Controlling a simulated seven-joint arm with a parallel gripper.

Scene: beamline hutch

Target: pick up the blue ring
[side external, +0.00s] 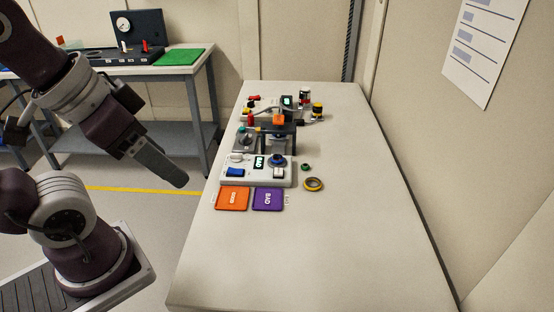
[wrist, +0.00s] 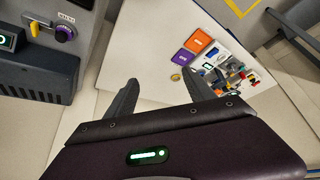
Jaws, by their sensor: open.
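My gripper (side external: 180,181) hangs in the air left of the long table, above the floor and clear of all objects. In the wrist view its two fingers (wrist: 160,88) are spread apart with nothing between them. A dark blue round piece (side external: 277,160) sits on the right part of the white control box; it may be the blue ring, but it is too small to be sure. In the wrist view the table's objects are tiny, and I cannot pick out the blue ring there.
The long table (side external: 330,250) is bare in front and right. Orange (side external: 232,198) and purple (side external: 267,199) trays lie before the control box (side external: 246,177). A yellow-and-dark ring (side external: 313,184) and small green piece (side external: 306,167) lie right. A dark stand (side external: 291,135) rises behind.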

